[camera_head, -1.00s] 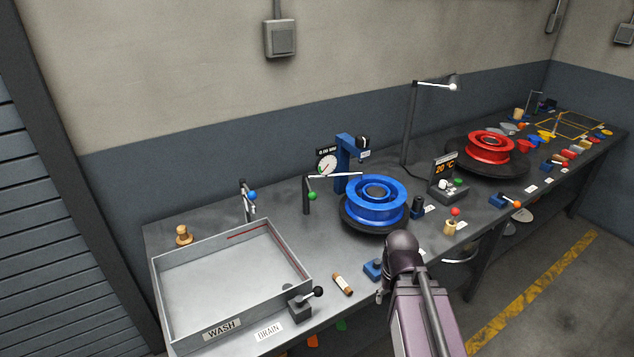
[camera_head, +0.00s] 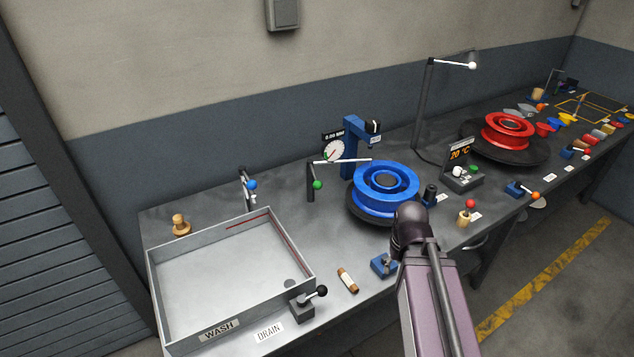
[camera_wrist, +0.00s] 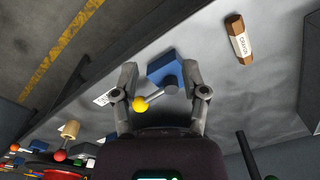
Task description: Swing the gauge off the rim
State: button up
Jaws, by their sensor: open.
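The gauge has a round white dial (camera_head: 334,150) with a red needle, under a small display that appears to read 0.00. A thin pale arm (camera_head: 340,161) runs from a dark post with a green ball (camera_head: 318,185) to the back edge of the blue rim (camera_head: 386,181). Whether its tip touches the rim is unclear. My gripper (camera_wrist: 158,72) is open and empty in the wrist view, its fingers either side of a blue block (camera_wrist: 163,66) with a grey lever and yellow ball (camera_wrist: 139,104). My arm hides the gripper in the head view.
A wash tray (camera_head: 165,285) with a black-knobbed drain lever (camera_head: 318,292) fills the left bench. A brown crayon (camera_head: 347,280) lies near the front edge. A red rim (camera_head: 508,130), lamp (camera_head: 428,100) and temperature box (camera_head: 462,178) stand to the right.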

jog(key=shift+o, duration=1.3)
notch_tip(320, 180, up, 20)
jog(key=n+g+y+p, duration=0.2)
jog(key=n+p, duration=0.7)
jog(key=p, duration=1.1)
send_over(318, 181)
jog(key=w+d, duration=0.2)
jog(key=shift+a, duration=0.1)
jog(key=shift+a+f+b, duration=0.1)
jog(key=shift+f+b, duration=0.05)
jog(key=shift+b, duration=0.2)
jog(key=b+x, duration=0.8)
jog(key=x, duration=0.1)
jog(key=b+x, duration=0.4)
jog(key=b, duration=0.1)
jog(key=shift+w+d+f, duration=0.2)
jog(key=shift+d+f, duration=0.05)
jog(key=shift+f, duration=0.1)
grip_shut()
